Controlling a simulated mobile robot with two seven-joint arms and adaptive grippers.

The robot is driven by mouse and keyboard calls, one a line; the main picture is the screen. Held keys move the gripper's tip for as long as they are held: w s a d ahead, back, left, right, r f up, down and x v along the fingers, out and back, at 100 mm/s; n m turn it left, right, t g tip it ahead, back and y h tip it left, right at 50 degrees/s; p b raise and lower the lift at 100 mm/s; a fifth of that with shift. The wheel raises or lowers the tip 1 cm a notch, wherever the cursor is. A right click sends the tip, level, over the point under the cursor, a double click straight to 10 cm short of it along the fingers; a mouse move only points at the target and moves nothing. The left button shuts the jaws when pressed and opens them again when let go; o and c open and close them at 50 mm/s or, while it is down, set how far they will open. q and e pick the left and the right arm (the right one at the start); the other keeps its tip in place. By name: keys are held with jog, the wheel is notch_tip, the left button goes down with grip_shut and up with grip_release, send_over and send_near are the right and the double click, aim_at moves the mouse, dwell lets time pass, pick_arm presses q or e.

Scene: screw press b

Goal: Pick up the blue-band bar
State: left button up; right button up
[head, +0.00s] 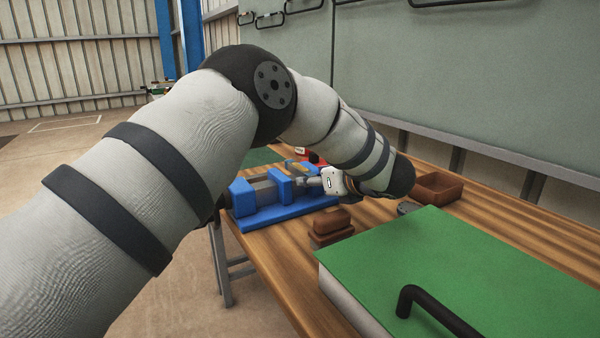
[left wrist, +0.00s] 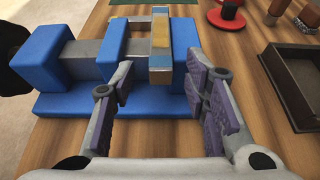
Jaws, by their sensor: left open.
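The bar (left wrist: 160,38) stands at the blue screw press (left wrist: 62,103) in the left wrist view. In the head view a small yellowish piece (head: 297,167) shows at the press (head: 262,215), probably the same bar. My left gripper (left wrist: 157,88) is open, its two purple-padded fingers apart and nothing between them. The bar lies just beyond the fingertips, toward the right one; I cannot tell whether they touch. In the head view the left gripper (head: 309,182) is small beside the press. My right gripper is not in view.
A brown tray (left wrist: 310,118) stands right of the gripper, also in the head view (head: 452,194). A red round piece (left wrist: 227,18) lies behind. Brown blocks (head: 332,232) and a green-topped case (head: 440,260) with a black handle occupy the near bench.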

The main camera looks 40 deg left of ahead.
pick_arm(q)
grip_shut()
jog(key=shift+r, duration=0.1)
jog(key=shift+r, duration=0.1)
